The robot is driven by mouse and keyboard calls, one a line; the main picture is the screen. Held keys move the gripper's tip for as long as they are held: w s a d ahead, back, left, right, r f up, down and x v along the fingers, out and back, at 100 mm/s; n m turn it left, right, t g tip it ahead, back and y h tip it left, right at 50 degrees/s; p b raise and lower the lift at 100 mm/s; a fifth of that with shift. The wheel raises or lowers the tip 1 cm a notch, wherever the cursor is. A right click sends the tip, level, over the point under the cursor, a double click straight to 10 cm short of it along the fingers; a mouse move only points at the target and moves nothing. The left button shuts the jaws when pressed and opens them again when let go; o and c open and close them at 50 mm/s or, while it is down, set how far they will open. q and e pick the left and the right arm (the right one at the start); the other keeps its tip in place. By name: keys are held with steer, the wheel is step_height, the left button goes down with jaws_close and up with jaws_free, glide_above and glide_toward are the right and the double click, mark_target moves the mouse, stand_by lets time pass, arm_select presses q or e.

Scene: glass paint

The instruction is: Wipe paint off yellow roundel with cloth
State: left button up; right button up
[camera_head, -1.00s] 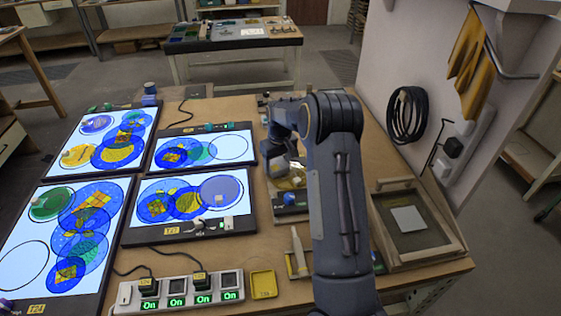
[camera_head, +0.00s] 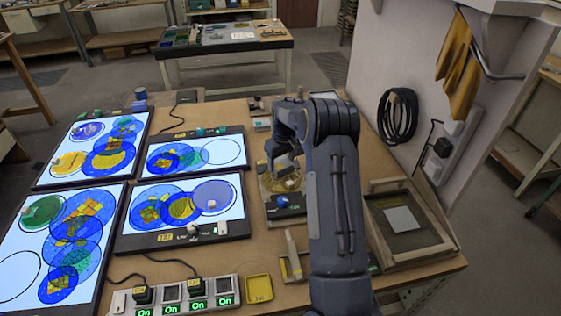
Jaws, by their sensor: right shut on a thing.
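My left gripper is not in view.
Lit panels with coloured glass discs (camera_head: 165,205) fill the bench's left side. A power strip (camera_head: 181,296) and yellow tray (camera_head: 258,288) are at the front. A blue-topped item (camera_head: 284,201) lies near the roundel. A wooden frame (camera_head: 412,222) stands right, beside the wall.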

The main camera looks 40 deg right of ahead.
steer(key=shift+r+p, duration=1.5)
steer(key=shift+r, duration=1.05)
